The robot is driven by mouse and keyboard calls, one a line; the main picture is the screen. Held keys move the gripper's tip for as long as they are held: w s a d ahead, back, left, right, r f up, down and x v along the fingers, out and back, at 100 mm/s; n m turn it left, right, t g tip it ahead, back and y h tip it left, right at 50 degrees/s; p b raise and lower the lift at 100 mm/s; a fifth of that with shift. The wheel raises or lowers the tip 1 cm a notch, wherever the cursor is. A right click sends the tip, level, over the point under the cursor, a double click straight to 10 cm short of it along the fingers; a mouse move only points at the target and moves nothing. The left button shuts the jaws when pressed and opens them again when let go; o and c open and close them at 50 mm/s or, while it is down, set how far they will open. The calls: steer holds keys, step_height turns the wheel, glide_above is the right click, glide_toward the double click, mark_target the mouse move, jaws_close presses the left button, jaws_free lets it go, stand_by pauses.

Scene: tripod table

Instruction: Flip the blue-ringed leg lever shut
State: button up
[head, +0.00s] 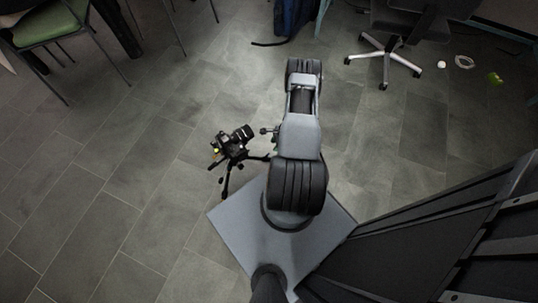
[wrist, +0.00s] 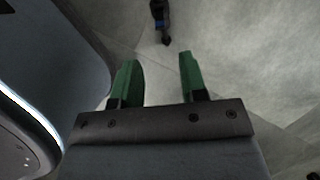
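A black camera (head: 236,140) sits on a small dark tripod (head: 228,178) on the floor, just left of my arm in the head view. In the wrist view, a dark tripod leg (wrist: 161,22) with a bluish band enters from the top edge and ends on the floor. Its lever cannot be made out, so I cannot tell whether it is open or shut. My gripper (wrist: 158,78) has two green fingers spread apart with nothing between them. The leg lies beyond the fingertips, apart from them.
A green-seated chair (head: 45,25) stands at the top left. An office chair (head: 390,45) stands at the top right, with a white ball (head: 441,65) and a green item (head: 495,77) on the floor nearby. The tiled floor left of the tripod is clear.

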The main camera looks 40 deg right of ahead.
mark_target(267, 155)
steer(key=b+x, duration=0.2)
steer(key=x, duration=0.7)
steer(key=shift+a+f+b, duration=0.1)
steer(key=shift+f+b, duration=0.05)
steer(key=shift+b, duration=0.25)
jaws_close()
